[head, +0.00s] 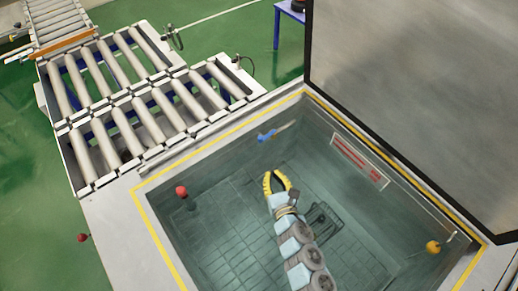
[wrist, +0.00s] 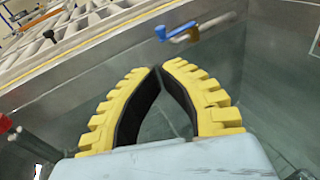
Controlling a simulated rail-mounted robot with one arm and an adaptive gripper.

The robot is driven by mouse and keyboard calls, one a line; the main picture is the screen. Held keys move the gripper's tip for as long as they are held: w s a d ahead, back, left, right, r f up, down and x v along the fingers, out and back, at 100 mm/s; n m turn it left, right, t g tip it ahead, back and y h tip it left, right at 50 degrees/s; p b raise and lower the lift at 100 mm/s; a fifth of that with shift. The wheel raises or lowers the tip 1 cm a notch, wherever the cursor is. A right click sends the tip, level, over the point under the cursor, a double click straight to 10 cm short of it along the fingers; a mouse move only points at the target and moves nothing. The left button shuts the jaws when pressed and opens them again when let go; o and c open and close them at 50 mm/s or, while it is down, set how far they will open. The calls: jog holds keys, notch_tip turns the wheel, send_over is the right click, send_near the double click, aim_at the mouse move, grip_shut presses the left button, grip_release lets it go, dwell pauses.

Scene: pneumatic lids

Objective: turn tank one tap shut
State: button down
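A small tap with a blue handle (head: 266,135) sits on the tank's far wall, with a pale metal part beside it. In the wrist view the blue handle (wrist: 181,30) is beyond my fingertips, near the top edge. No label shows whether it belongs to tank one. My gripper (head: 275,175) has yellow ribbed fingers and is inside the tank, short of the tap and apart from it. In the wrist view the tips of my gripper (wrist: 159,67) meet or nearly meet, with only an empty gap between the bowed fingers.
The tank (head: 150,215) has a yellow-lined rim. A red knob (head: 181,191) is at its left and a yellow knob (head: 432,247) at its right. A large grey lid (head: 415,90) stands raised at the right. Roller conveyors (head: 140,95) lie behind.

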aim_at(259, 142)
jog(key=shift+p+x, duration=0.65)
jog(key=shift+x, duration=6.15)
jog(key=shift+a, duration=0.2)
jog(key=shift+f, duration=0.1)
